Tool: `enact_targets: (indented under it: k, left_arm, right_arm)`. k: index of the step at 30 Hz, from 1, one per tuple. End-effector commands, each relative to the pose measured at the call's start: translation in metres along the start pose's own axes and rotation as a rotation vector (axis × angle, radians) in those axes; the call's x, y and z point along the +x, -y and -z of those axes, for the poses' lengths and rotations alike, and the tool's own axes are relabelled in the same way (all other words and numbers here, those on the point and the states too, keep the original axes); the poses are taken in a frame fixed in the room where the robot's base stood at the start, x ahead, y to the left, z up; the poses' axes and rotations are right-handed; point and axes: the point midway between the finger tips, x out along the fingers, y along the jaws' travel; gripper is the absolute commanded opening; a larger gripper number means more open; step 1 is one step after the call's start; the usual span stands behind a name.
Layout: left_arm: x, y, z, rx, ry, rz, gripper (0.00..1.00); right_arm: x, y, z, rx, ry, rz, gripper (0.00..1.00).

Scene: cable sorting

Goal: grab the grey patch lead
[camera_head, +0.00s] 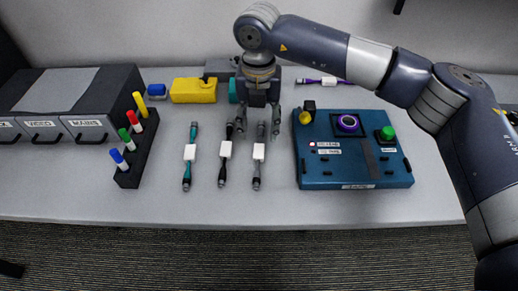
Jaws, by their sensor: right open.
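The grey patch lead (257,172) lies on the table, roughly upright in the picture, with a white label around its middle. It is the rightmost of three leads in a row. My right gripper (258,127) points down over its far end, open, with one finger on each side in the picture. Nothing is between the fingers that I can see held. Whether the fingers touch the table or hover above it, I cannot tell. My left gripper is not in view.
A black lead (223,172) and a teal lead (187,172) lie to the left. A purple lead (309,81) lies at the back. A blue test box (340,176) stands close on the right. A marker rack (143,150), labelled drawers (88,124) and a yellow object (193,91) stand left.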

Motion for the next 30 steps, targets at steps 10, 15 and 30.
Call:
enact_targets:
  k: [10, 15, 30]
  left_arm:
    - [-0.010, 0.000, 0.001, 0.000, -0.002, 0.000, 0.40]
    - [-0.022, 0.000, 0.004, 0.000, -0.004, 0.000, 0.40]
    - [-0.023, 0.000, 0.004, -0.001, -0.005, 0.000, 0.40]
  right_arm:
    - [0.034, 0.000, -0.001, 0.000, -0.001, -0.001, 0.47]
    - [0.059, 0.001, -0.003, 0.000, -0.004, 0.000, 0.47]
    - [0.080, 0.000, -0.004, -0.001, 0.001, -0.001, 0.29]
